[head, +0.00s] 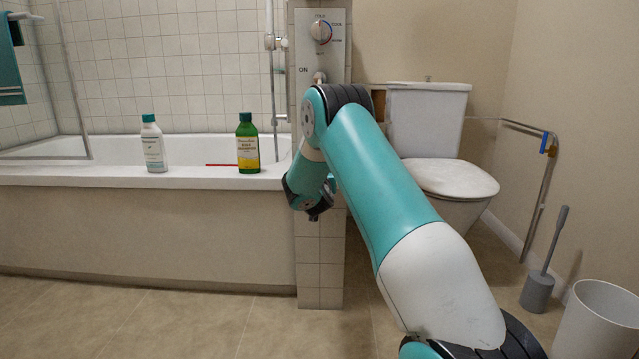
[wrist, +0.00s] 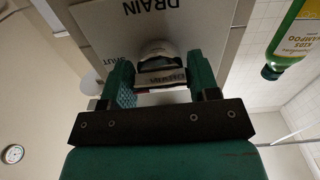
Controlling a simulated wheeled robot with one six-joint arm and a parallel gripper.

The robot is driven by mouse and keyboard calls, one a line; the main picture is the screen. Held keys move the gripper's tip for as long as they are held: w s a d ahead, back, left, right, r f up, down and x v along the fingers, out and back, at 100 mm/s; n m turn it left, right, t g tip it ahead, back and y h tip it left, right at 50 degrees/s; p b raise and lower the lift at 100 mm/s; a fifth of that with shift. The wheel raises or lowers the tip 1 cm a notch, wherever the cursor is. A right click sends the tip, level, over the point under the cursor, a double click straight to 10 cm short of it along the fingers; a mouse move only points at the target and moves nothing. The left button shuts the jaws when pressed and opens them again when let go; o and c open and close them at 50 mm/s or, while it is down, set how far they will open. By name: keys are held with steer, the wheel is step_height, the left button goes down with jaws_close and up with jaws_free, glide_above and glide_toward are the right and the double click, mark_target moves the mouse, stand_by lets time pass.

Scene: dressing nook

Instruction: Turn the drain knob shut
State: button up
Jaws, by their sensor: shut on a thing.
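The drain knob (wrist: 157,48) shows in the wrist view as a rounded pale knob on a light panel (wrist: 105,30). The panel bears the word DRAIN, upside down in this view, and SHUT near its left edge. My gripper (wrist: 158,72) has its two green fingers on either side of the knob and is shut on it. A band with small lettering, too small to read surely, shows between the fingers. The knob's pointer direction cannot be told. In the head view my arm hides the drain knob and the fingertips.
A white bottle (head: 154,148) and a green shampoo bottle (head: 248,146) stand on the bathtub rim (head: 90,178), left of my arm. A temperature dial (head: 321,31) is on the tiled pillar. A toilet (head: 450,180), brush (head: 538,290) and bin (head: 598,325) are at right. Floor at left is clear.

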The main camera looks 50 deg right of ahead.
steer(key=shift+m, duration=0.4)
steer(key=o, duration=0.9)
steer(key=b+v, duration=0.2)
steer(key=v, duration=1.5)
steer(key=shift+s+a+b, duration=0.15)
steer(key=shift+s+b, duration=0.05)
steer(key=shift+b, duration=0.1)
